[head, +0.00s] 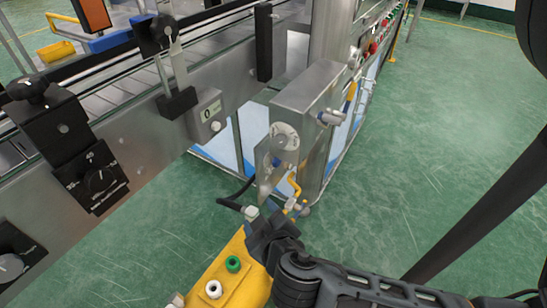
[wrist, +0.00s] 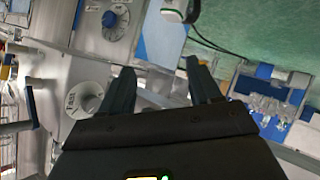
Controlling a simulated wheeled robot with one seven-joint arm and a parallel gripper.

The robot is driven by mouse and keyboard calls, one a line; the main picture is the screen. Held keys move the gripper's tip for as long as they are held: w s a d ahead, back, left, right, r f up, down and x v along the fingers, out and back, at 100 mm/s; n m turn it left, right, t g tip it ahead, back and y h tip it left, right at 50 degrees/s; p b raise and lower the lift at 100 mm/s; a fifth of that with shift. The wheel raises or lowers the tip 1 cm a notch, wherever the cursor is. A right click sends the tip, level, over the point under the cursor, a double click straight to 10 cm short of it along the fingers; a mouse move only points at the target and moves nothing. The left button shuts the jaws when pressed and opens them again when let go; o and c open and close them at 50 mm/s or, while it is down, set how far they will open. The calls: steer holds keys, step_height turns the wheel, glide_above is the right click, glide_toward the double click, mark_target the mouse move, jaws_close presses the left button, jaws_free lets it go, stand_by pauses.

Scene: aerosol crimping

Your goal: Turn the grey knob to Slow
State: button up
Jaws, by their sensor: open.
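A round grey knob (head: 285,137) sits on the face of a metal box in the middle of the head view. A second round knob (wrist: 89,99) shows lower left on a metal panel.
Black knobs (head: 101,181) are on the conveyor's side at left. A yellow control box (head: 243,278) with green and white buttons stands below my gripper. Green floor (head: 440,150) is clear at right.

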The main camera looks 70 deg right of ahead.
steer(key=w+d+r+m+g+h+b, duration=0.3)
steer(key=d+m+g+h, duration=0.2)
steer(key=d+m+h, duration=0.15)
steer(key=m+g+h+b, duration=0.1)
steer(key=m+g+b, duration=0.1)
steer(key=m+g, duration=0.6)
glide_toward(278, 145)
steer(key=t, duration=0.1)
steer(key=shift+m, duration=0.25)
steer(key=shift+s+x, duration=0.15)
steer(key=shift+x, duration=1.95)
steer(key=shift+s+x, duration=0.1)
steer(key=shift+x, duration=2)
steer(key=shift+r, duration=0.15)
steer(key=shift+a, duration=0.1)
steer(key=c, duration=1)
steer(key=shift+c, duration=0.2)
